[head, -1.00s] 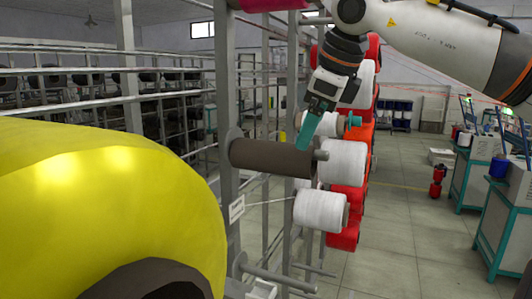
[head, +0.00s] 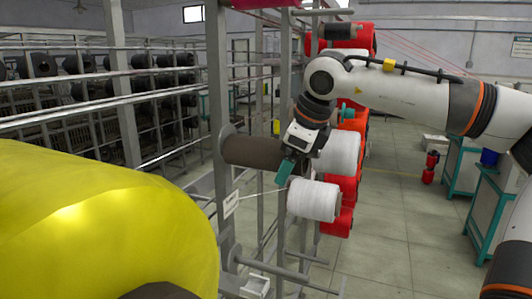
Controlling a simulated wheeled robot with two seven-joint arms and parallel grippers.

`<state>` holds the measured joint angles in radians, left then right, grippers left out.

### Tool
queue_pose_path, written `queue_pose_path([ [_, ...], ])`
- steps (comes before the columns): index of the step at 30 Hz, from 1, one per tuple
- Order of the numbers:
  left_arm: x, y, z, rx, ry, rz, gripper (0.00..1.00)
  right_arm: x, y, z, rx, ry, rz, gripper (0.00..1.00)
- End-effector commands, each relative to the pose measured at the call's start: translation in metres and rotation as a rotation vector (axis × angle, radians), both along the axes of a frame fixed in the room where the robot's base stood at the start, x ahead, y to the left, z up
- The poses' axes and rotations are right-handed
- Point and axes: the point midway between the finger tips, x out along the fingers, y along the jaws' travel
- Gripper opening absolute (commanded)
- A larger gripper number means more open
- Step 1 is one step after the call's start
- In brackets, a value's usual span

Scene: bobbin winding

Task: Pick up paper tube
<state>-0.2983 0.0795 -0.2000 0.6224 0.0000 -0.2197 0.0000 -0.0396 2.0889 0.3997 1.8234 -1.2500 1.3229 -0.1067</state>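The paper tube (head: 255,151) is a dark brown cylinder lying roughly level on the metal rack, its left end near a round disc by the upright post. My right gripper (head: 287,171) reaches it from the right, with a teal finger pointing down in front of the tube's right end. The gripper hides that end. I see only one side of the fingers, so I cannot tell their gap or whether they touch the tube. My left gripper is not in view.
A big yellow spool (head: 95,215) with a brown core fills the lower left. White thread spools (head: 314,200) and red spools (head: 341,220) sit on the rack close to the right gripper. An empty peg (head: 285,275) is below.

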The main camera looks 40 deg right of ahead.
Motion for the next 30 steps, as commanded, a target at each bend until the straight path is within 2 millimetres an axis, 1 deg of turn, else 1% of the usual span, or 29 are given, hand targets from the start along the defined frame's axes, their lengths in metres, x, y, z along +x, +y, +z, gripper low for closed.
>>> queue_pose_path([
  [1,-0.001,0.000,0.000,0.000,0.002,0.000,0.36,0.000,0.000,0.000,0.000,0.000,0.000,0.82],
  [2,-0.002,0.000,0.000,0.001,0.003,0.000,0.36,0.000,0.000,0.000,0.000,0.000,0.000,0.77],
  [9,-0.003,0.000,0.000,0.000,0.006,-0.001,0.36,0.000,0.000,0.001,0.000,0.000,0.000,0.38],
  [20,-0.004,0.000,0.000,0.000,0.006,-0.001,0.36,0.000,0.000,0.002,0.000,0.000,0.000,0.38],
  [30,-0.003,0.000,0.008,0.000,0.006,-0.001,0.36,-0.003,-0.003,0.013,0.000,0.000,-0.001,0.37],
])
